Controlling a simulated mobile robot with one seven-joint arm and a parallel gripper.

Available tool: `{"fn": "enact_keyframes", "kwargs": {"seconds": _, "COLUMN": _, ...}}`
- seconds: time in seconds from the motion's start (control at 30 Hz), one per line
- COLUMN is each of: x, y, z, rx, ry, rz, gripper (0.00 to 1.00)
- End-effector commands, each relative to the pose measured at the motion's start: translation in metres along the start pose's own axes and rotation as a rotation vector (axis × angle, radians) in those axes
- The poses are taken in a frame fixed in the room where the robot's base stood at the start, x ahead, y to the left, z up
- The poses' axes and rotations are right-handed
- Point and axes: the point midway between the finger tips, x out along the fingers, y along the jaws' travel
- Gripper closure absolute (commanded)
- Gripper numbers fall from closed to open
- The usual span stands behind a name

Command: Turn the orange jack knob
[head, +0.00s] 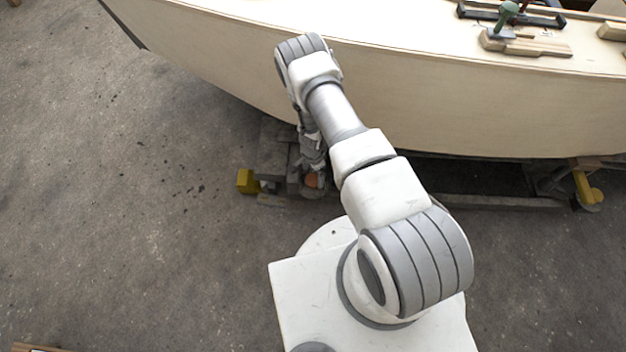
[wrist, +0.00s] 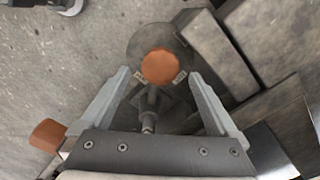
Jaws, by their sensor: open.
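The orange jack knob (wrist: 161,66) is a round disc on a grey jack in the wrist view, seen from above. A round grey plate shows beneath it. My gripper (wrist: 158,80) is open, with one finger on the left and one on the right of the knob's near side. I cannot tell whether the fingertips touch it.
The pale plywood hull (head: 420,100) overhangs the jack area. Grey beams (wrist: 225,55) lie right of the knob. A yellow block (head: 247,181) sits left of the jack. A plane and clamp (head: 508,20) rest on the hull. Floor at left is mostly clear.

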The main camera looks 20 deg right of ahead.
Motion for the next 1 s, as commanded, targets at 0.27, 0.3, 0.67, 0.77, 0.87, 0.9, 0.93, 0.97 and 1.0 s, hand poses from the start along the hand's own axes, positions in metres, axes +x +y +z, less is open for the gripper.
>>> {"fn": "enact_keyframes", "kwargs": {"seconds": 0.27, "x": 0.031, "y": 0.000, "z": 0.000, "rx": -0.001, "ry": 0.000, "rz": 0.000, "gripper": 0.04}}
{"fn": "enact_keyframes", "kwargs": {"seconds": 0.3, "x": 0.032, "y": 0.000, "z": 0.000, "rx": -0.001, "ry": 0.000, "rz": 0.000, "gripper": 0.04}}
{"fn": "enact_keyframes", "kwargs": {"seconds": 0.67, "x": 0.032, "y": 0.000, "z": 0.000, "rx": -0.001, "ry": 0.000, "rz": 0.000, "gripper": 0.19}}
{"fn": "enact_keyframes", "kwargs": {"seconds": 0.77, "x": 0.032, "y": 0.000, "z": 0.000, "rx": -0.001, "ry": 0.000, "rz": 0.000, "gripper": 0.37}}
{"fn": "enact_keyframes", "kwargs": {"seconds": 0.87, "x": 0.032, "y": 0.000, "z": 0.000, "rx": -0.001, "ry": 0.000, "rz": 0.000, "gripper": 0.55}}
{"fn": "enact_keyframes", "kwargs": {"seconds": 0.9, "x": 0.032, "y": 0.000, "z": 0.000, "rx": -0.001, "ry": 0.000, "rz": 0.000, "gripper": 0.62}}
{"fn": "enact_keyframes", "kwargs": {"seconds": 0.93, "x": 0.032, "y": 0.000, "z": 0.000, "rx": -0.001, "ry": 0.000, "rz": 0.000, "gripper": 0.67}}
{"fn": "enact_keyframes", "kwargs": {"seconds": 0.97, "x": 0.032, "y": 0.000, "z": 0.000, "rx": -0.001, "ry": 0.000, "rz": 0.001, "gripper": 0.73}}
{"fn": "enact_keyframes", "kwargs": {"seconds": 1.0, "x": 0.032, "y": 0.000, "z": 0.000, "rx": -0.001, "ry": 0.000, "rz": 0.001, "gripper": 0.80}}
